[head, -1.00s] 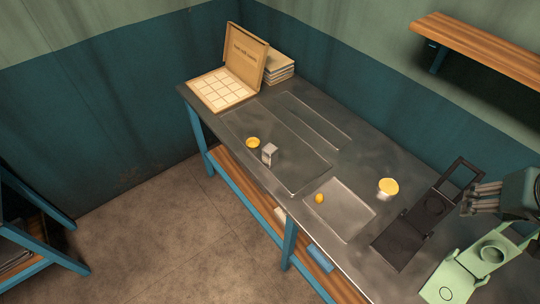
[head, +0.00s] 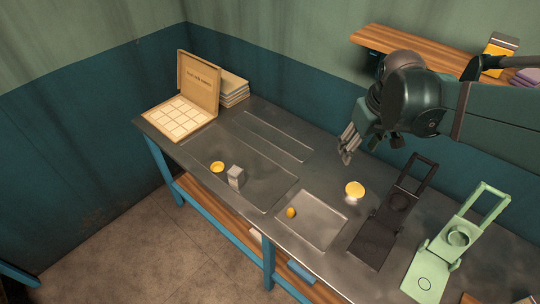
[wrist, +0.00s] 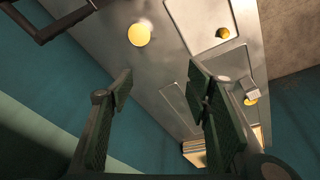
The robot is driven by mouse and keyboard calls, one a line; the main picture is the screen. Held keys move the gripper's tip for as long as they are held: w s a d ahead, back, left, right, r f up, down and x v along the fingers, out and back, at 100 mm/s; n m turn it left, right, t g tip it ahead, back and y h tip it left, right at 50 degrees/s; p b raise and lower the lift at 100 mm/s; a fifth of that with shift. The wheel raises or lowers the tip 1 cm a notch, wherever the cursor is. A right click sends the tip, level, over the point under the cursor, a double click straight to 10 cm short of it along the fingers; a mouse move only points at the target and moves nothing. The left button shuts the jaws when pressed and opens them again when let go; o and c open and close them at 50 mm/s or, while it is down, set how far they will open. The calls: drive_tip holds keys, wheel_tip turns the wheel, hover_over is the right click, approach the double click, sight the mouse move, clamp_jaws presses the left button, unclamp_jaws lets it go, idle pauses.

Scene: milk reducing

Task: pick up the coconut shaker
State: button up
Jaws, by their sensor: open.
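A round container with a yellow top and pale body (head: 354,189), which looks like the coconut shaker though no label is readable, stands upright on the metal table (head: 330,170). It also shows in the wrist view (wrist: 139,35), top centre-left, beyond the fingers. My gripper (head: 347,150) is above the table's back side, just up and left of this container in the head view, apart from it. In the wrist view my gripper (wrist: 160,88) has its two fingers wide apart with nothing between them.
A small yellow item (head: 291,212) lies in a shallow tray area. A grey box (head: 235,176) stands beside a yellow dish (head: 217,167). Black (head: 382,225) and green (head: 445,255) hinged presses stand at right. An open carton (head: 185,105) is at far left. A wooden shelf (head: 390,45) is behind my arm.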

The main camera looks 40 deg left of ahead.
drive_tip(key=s+a+f+n, duration=0.2)
drive_tip(key=a+f+n, duration=0.15)
drive_tip(key=a, duration=0.85)
drive_tip(key=n+g+h, duration=0.2)
drive_tip(key=n, duration=0.3)
hover_over(235, 170)
wheel_tip(235, 170, down, 16)
drive_tip(key=shift+d+r+p, duration=0.1)
drive_tip(key=shift+p, duration=0.3)
drive_tip(key=shift+f, duration=1.35)
drive_tip(key=shift+f, duration=2.6)
